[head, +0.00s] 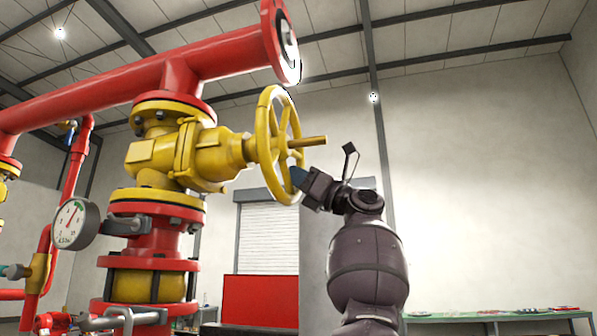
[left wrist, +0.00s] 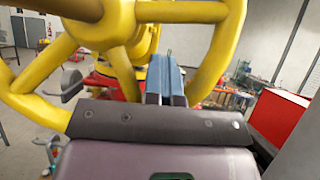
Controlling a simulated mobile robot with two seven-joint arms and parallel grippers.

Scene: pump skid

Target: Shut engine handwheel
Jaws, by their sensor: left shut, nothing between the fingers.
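The yellow handwheel (head: 264,145) stands upright on the right side of a yellow valve (head: 180,155) in the head view, its yellow stem (head: 308,142) pointing right. My left gripper (head: 298,177) is at the lower right part of the wheel, its fingertips by the rim and spokes. In the left wrist view the wheel (left wrist: 225,45) fills the top, and the shut fingers (left wrist: 165,75) point into the gap between two spokes, with nothing between them. I cannot tell whether they touch the wheel. My right gripper is not in view.
Red pipework (head: 100,100) runs above and left of the valve. A round pressure gauge (head: 76,224) hangs at lower left. A red panel (head: 260,302) stands behind, and a green bench (head: 500,316) is at the right. The air right of my arm is clear.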

